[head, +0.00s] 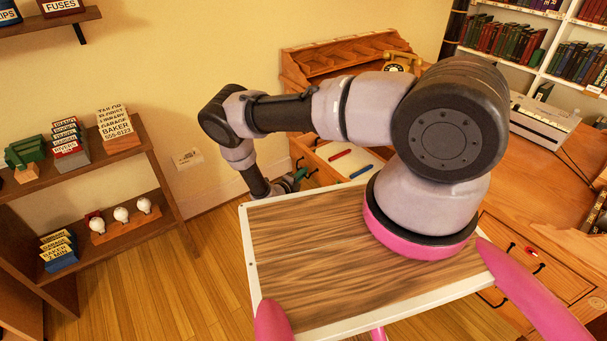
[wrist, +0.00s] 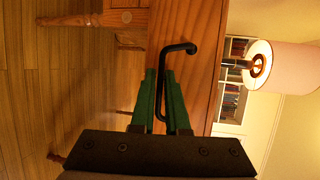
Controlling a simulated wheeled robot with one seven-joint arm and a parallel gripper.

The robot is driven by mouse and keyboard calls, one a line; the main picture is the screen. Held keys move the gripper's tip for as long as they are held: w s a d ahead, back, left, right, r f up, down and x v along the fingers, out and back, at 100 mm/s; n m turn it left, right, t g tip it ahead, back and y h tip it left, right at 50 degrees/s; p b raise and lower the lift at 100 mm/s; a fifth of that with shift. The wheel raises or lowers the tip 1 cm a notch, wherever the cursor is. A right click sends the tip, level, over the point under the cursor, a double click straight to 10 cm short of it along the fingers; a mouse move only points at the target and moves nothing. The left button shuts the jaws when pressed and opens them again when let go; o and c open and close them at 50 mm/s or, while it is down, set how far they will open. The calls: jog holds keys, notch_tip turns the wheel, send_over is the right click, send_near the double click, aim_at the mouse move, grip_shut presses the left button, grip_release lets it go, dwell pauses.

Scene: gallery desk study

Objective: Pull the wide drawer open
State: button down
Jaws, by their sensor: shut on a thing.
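My gripper (wrist: 164,100) has its green fingers shut on a black bar handle (wrist: 191,47), which runs between them. The handle is fixed to a plain wooden drawer front (wrist: 196,18) in the wrist view. In the head view my gripper (head: 298,178) is small beside the left desk part, near dark handles. My arm and base hide much of the desk there. I cannot tell from these views how far the drawer stands out.
A red pen (head: 340,154) and a blue pen (head: 361,171) lie on the desk's left part. A yellow telephone (head: 403,61) and a typewriter (head: 545,120) stand further back and right. A wooden shelf (head: 108,165) stands at left, with bare floor (head: 160,290) before it.

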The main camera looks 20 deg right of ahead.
jog(key=c, duration=0.9)
grip_release()
jog(key=v, duration=1)
jog(key=shift+s+a+r, duration=0.2)
jog(key=shift+s+a, duration=0.05)
jog(key=shift+a, duration=0.05)
